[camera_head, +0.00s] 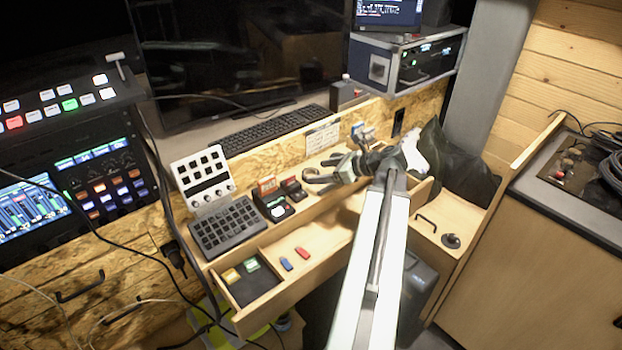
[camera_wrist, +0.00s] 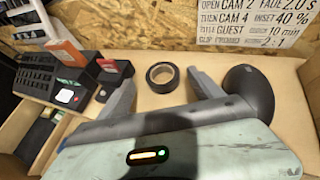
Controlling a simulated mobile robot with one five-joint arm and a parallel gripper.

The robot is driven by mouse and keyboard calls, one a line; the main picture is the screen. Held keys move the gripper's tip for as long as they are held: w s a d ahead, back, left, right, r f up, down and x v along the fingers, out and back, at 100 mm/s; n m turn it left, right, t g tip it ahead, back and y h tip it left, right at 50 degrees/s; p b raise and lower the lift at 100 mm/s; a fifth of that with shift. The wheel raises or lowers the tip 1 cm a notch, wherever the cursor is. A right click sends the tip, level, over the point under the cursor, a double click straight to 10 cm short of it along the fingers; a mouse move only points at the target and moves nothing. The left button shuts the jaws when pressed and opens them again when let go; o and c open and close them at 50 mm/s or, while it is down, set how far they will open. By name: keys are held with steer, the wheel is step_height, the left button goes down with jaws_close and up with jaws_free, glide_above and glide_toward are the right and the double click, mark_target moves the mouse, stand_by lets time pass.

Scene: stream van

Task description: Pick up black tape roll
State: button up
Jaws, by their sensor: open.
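The black tape roll (camera_wrist: 162,77) lies flat on the light wooden shelf (camera_wrist: 150,100), its hole facing up in the wrist view. My gripper (camera_wrist: 159,92) is open, with one grey finger to the left of the roll and one to the right. The roll sits between and slightly beyond the fingertips, apart from both. In the head view my gripper (camera_head: 323,172) is over the back of the shelf; I cannot clearly make out the roll there.
Black card readers (camera_head: 272,203) with red and orange cards stand left of the gripper. A sign (camera_wrist: 253,22) is on the wooden back wall. An open drawer (camera_head: 320,262) holding small red and blue items is in front. A keypad (camera_head: 228,228) stands farther left.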

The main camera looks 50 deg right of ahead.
mark_target(305, 173)
steer(key=x, duration=0.1)
steer(key=b+x, duration=0.1)
steer(key=x, duration=0.1)
steer(key=shift+w+d+f, duration=0.1)
steer(key=shift+d+f, duration=0.05)
steer(key=shift+f, duration=0.15)
steer(key=shift+w, duration=0.1)
steer(key=shift+r, duration=0.15)
steer(key=c, duration=1.4)
steer(key=shift+c, duration=0.2)
steer(key=shift+r, duration=0.1)
